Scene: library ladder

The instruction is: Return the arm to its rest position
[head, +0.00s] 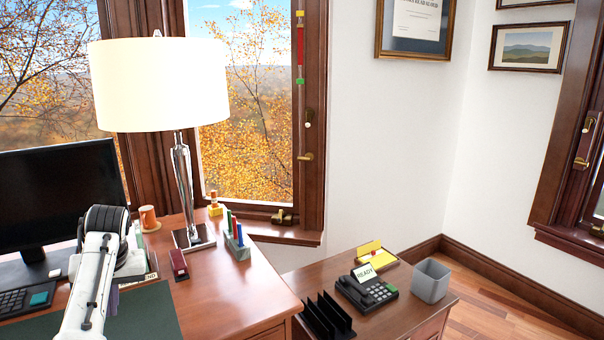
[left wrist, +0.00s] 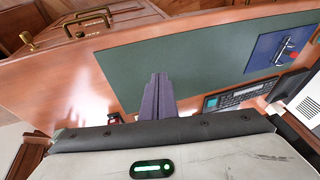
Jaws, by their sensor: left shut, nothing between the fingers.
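My left arm (head: 92,285) comes in from the lower left in the head view, white with a black joint at its bend. It stands over the left side of the desk, in front of the monitor. My left gripper (head: 114,299) is mostly hidden behind the arm in that view. In the left wrist view, its dark fingers (left wrist: 158,80) are together and empty, above the desk's green mat (left wrist: 190,58). I cannot tell how high they are over it. My right gripper is in neither view.
A tall lamp (head: 187,190), a monitor (head: 55,195), a mug (head: 149,217) and a rack of coloured pieces (head: 237,245) stand near the arm. A phone (head: 367,290) and grey bin (head: 431,281) are on the lower right surface. The desk's front right is clear.

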